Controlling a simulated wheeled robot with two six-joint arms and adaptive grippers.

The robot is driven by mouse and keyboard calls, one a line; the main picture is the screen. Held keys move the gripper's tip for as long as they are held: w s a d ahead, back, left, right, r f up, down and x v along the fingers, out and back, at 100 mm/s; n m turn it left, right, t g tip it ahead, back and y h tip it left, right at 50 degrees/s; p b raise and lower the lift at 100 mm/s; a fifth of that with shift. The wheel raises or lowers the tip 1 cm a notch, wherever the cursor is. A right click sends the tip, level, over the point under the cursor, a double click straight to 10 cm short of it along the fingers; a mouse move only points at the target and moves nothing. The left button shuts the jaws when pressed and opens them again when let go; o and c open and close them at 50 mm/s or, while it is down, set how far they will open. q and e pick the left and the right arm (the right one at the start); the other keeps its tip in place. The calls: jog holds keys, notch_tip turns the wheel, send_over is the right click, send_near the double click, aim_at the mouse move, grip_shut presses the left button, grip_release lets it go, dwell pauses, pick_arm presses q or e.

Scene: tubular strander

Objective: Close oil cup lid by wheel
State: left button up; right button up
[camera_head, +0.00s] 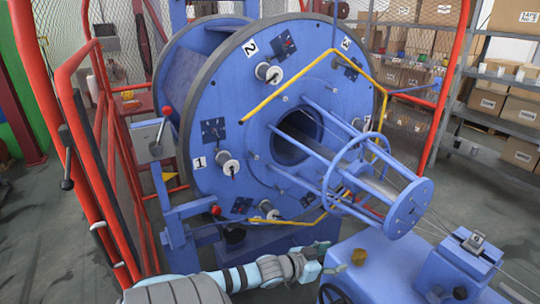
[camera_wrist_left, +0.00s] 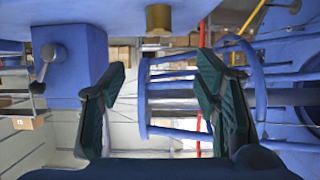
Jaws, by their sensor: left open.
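A small brass oil cup (camera_head: 359,257) stands on top of the blue housing (camera_head: 385,272) at the lower right of the head view. I cannot tell how its lid sits. In the left wrist view the brass piece (camera_wrist_left: 158,18) shows at the top centre, beyond the fingertips. A dark handwheel (camera_head: 334,294) is on the housing's left side, partly cut off by the bottom edge. My left gripper (camera_head: 326,258) is just left of the oil cup, apart from it. Its dark green fingers (camera_wrist_left: 162,74) are spread with nothing between them. My right gripper is out of view.
The big blue strander disc (camera_head: 225,110) and its yellow bent rods (camera_head: 290,85) rise behind my left arm. A tube frame with a round end plate (camera_head: 408,207) overhangs the housing. A red guard rail (camera_head: 85,150) stands at left. Shelves with boxes (camera_head: 490,100) are at the back right.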

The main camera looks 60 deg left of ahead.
pick_arm(q)
jog(key=s+r+p, duration=0.3)
jog(key=s+p, duration=0.1)
jog(key=p, duration=0.1)
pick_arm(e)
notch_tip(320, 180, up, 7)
pick_arm(q)
jog(key=s+f+g+y+b, duration=0.1)
jog(key=s+f+g+b, duration=0.2)
jog(key=f, duration=1.4)
jog(key=s+d+f+g+y+b, duration=0.1)
jog(key=s+f+g+b, duration=0.2)
jog(key=s+f+b, duration=0.6)
jog(key=s+f, duration=0.4)
jog(key=f, duration=0.5)
jog(key=shift+s+d+n+g, duration=0.15)
jog(key=shift+s+n+g, duration=0.05)
jog(key=shift+n+g, duration=0.2)
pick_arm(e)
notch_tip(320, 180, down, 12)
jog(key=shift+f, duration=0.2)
